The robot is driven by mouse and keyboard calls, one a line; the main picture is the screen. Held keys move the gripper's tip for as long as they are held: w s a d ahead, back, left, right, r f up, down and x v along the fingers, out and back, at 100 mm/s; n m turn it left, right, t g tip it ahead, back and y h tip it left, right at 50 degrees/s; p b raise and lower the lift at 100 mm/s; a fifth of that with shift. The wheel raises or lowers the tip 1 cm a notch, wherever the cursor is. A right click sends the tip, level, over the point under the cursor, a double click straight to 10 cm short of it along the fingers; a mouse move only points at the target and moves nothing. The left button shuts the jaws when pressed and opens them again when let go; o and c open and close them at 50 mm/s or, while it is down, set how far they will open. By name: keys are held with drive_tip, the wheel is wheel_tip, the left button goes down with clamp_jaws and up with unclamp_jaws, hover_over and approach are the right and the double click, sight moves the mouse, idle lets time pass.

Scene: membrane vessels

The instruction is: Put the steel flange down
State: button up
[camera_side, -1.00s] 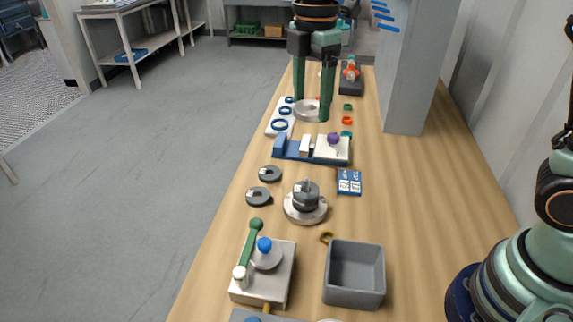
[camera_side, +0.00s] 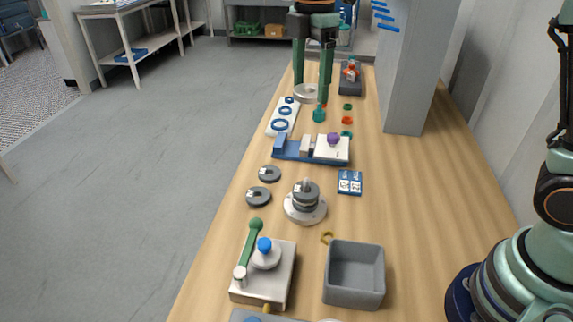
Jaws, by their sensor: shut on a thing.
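The steel flange (camera_side: 306,94) is a pale metal ring near the far end of the wooden bench (camera_side: 405,190). My gripper (camera_side: 312,92) reaches down from above with its two green fingers shut on the flange, one at each side. The flange looks level. I cannot tell from this view whether its underside touches the bench or hangs above it.
A teal part (camera_side: 319,114) stands just in front of the flange. A white board with blue rings (camera_side: 280,125) lies to the left, and a dark stand with an orange-red top (camera_side: 351,75) is behind right. A blue fixture (camera_side: 290,154) lies nearer.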

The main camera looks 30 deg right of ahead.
drive_tip(key=w+d+f, duration=0.5)
drive_tip(key=f, duration=0.2)
drive_tip(key=shift+d+f, duration=0.2)
drive_tip(key=shift+f, duration=0.05)
wheel_tip(320, 180, down, 14)
drive_tip(key=shift+w+f, duration=0.1)
drive_tip(key=shift+f, duration=2.5)
drive_tip(key=o, duration=1.6)
drive_tip(key=shift+f, duration=0.15)
drive_tip(key=shift+c, duration=0.2)
